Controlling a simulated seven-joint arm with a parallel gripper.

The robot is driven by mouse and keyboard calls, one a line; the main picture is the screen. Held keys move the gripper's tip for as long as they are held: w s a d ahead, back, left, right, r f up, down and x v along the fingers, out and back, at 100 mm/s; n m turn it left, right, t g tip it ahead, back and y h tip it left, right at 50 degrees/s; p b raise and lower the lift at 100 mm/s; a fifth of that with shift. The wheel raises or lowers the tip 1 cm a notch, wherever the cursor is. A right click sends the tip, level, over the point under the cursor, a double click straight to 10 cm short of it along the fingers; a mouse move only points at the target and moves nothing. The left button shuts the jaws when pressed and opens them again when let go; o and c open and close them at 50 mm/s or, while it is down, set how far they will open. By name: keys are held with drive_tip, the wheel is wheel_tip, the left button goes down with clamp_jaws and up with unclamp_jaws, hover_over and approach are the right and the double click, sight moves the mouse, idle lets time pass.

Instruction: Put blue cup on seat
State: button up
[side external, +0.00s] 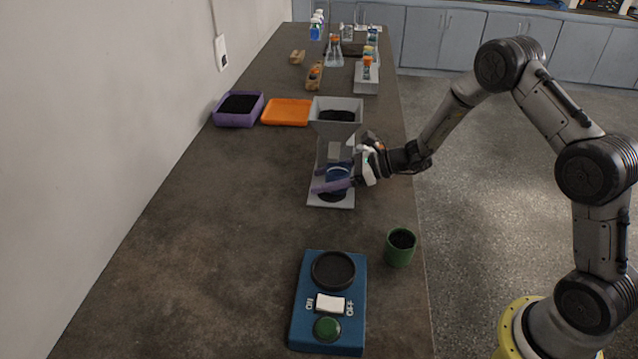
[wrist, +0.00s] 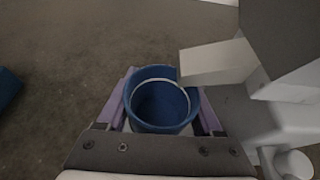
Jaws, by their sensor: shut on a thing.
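The blue cup (side external: 338,173) is between the purple fingers of my gripper (side external: 334,182), under the grey hopper stand. In the wrist view the blue cup (wrist: 160,104) is upright with its open top facing the camera, and its inside looks blue and empty. My gripper (wrist: 161,108) is shut on its sides. A black round seat (side external: 333,270) is on the blue shaker box (side external: 300,318), nearer the camera. A dark round patch (side external: 333,196) shows on the stand's base, partly hidden by my gripper. Whether the cup touches this base cannot be told.
The grey hopper (side external: 336,130) holds dark grains; its pale spout (wrist: 215,62) is close beside the cup. A green cup (side external: 400,248) with dark contents stands right of the box. Purple (side external: 238,120) and orange (side external: 287,112) trays lie behind. The left counter is clear.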

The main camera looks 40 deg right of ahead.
drive_tip(key=shift+w+a+f, duration=0.45)
drive_tip(key=shift+a+f, duration=0.05)
drive_tip(key=shift+f, duration=0.2)
drive_tip(key=shift+f, duration=0.25)
drive_tip(key=o, duration=1.4)
drive_tip(key=shift+o, duration=0.2)
drive_tip(key=shift+r, duration=0.15)
